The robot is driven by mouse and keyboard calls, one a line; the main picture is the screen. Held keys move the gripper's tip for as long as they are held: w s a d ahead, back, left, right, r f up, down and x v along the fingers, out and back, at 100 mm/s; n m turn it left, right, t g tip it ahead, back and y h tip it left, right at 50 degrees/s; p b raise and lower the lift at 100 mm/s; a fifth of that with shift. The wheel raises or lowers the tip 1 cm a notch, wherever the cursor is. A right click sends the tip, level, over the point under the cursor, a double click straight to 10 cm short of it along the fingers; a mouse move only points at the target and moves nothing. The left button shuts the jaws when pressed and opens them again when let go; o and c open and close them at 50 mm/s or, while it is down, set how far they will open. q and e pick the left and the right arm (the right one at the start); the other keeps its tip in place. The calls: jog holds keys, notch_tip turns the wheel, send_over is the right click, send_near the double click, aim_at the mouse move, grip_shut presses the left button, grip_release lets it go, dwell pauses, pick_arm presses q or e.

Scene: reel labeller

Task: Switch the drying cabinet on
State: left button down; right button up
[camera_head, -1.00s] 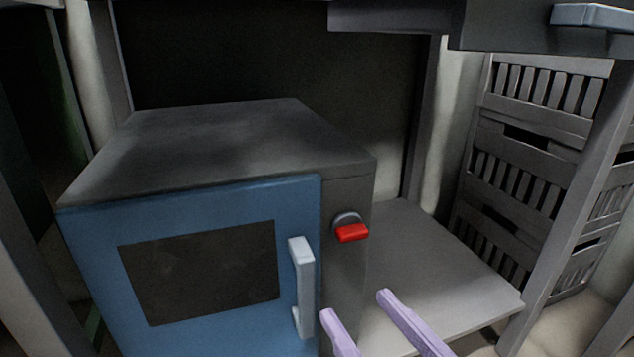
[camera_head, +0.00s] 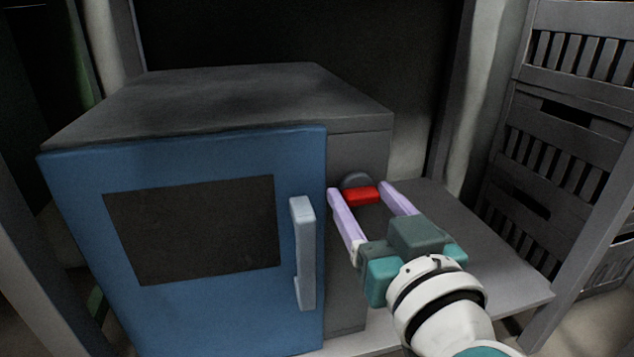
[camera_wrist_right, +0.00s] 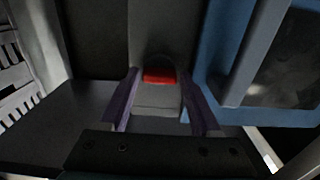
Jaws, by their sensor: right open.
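The drying cabinet (camera_head: 215,100) is a grey box with a blue door (camera_head: 90,220), a dark window and a pale vertical handle (camera_head: 303,255). My right gripper (camera_head: 366,196) is open, with one lilac finger on each side of the switch in the head view. The wrist view shows the red switch (camera_wrist_right: 159,76) ahead, between the two fingers; whether they touch it I cannot tell. My left gripper is not in view.
The cabinet stands on a grey shelf (camera_head: 500,265) with clear room to its right. Slatted dark crates (camera_head: 540,150) are stacked at the far right. A post (camera_head: 600,210) rises at the right. The door handle is close beside my right gripper.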

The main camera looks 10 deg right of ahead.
jog(key=shift+c, duration=0.3)
jog(key=shift+d, duration=0.1)
jog(key=shift+c, duration=0.7)
grip_shut()
